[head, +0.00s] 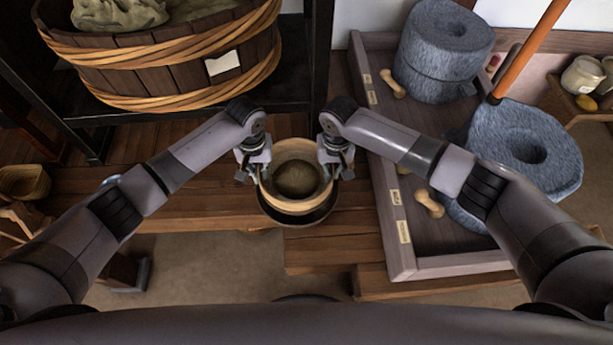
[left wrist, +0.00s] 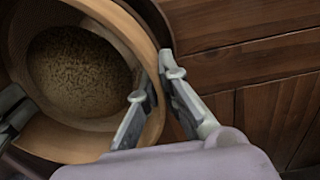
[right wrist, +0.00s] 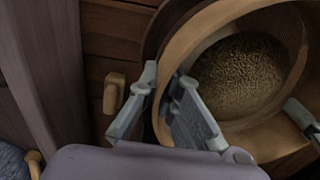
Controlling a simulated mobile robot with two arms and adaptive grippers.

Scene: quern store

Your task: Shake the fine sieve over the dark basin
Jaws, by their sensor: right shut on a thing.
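The fine sieve (head: 297,207) is a round, light wooden hoop with brownish grainy meal inside. It is above the dark basin (head: 303,222), whose rim shows around its near side; the basin's inside is hidden. My left gripper (head: 256,172) has its fingers on both sides of the sieve's left wall, and this hold also shows in the left wrist view (left wrist: 153,82). My right gripper (head: 336,168) is shut on the sieve's right wall, one finger inside and one outside, as the right wrist view shows (right wrist: 166,80). The sieve looks about level.
A framed tray (head: 404,255) holding stone querns (head: 440,50) and wooden handles stands close on the right. A large banded tub (head: 160,70) sits on a dark rack behind left. A small basket (head: 24,182) is far left. The wooden bench (head: 195,205) left of the basin is clear.

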